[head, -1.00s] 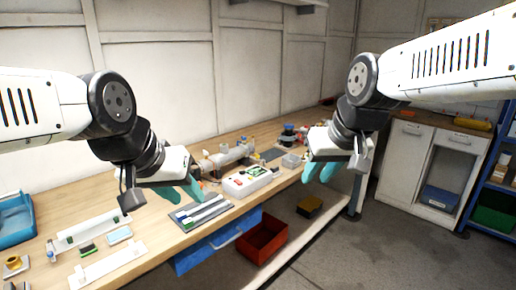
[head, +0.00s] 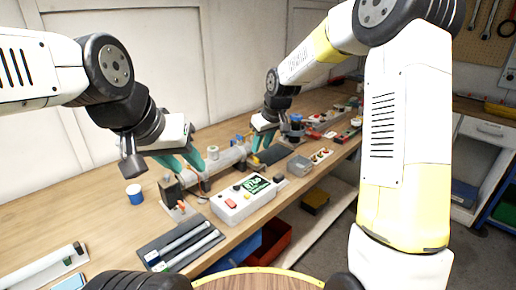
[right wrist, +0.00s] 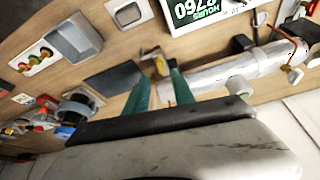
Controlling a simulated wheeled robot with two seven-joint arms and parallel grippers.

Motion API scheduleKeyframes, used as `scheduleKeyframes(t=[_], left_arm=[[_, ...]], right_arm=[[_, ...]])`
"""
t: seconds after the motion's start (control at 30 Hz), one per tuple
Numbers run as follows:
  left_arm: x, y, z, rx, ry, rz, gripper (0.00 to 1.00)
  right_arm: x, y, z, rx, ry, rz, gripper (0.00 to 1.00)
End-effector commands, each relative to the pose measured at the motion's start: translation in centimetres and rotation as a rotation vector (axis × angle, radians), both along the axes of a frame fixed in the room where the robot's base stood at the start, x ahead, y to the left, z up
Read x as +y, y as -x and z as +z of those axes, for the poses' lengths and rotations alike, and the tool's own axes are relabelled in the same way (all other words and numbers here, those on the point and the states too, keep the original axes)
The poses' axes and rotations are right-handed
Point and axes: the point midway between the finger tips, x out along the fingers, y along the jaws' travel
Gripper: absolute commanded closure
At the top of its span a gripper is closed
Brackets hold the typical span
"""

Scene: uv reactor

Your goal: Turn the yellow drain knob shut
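The silver reactor tube (head: 222,160) lies along the bench and also shows in the right wrist view (right wrist: 208,77). The small yellow knob (right wrist: 161,66) is at the tube's end in the right wrist view. My right gripper (right wrist: 158,80) is open, its teal fingers apart, with the knob between or just beyond the tips; I cannot tell whether they touch it. In the head view my right gripper (head: 263,141) is over the tube's far end. A small yellow bit shows below it. My left gripper (head: 184,163) is open and empty above the tube's near end.
A white controller box (head: 243,199) with a green display stands in front of the tube. A grey tray (head: 299,166), a dark mat (head: 272,154) and a lamp-sleeve tray (head: 180,245) lie nearby. The bench's left part is mostly clear.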

Motion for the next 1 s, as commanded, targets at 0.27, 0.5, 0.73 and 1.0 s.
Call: scheduleKeyframes(t=[0.27, 0.5, 0.73, 1.0], left_arm=[[0.0, 0.0, 0.0, 0.001, 0.0, 0.0, 0.64], [0.0, 0.0, 0.0, 0.0, 0.0, 0.0, 0.64], [0.0, 0.0, 0.0, 0.0, 0.0, 0.0, 0.64], [0.0, 0.0, 0.0, 0.0, 0.0, 0.0, 0.64]], right_arm=[[1.0, -1.3, -4.2, 0.005, 0.001, 0.0, 0.7], [1.3, -1.8, -5.4, 0.001, 0.0, -0.001, 0.7], [1.3, -1.8, -5.4, 0.001, 0.0, -0.001, 0.74], [1.2, -1.8, -5.4, 0.001, 0.0, -0.001, 1.0]])
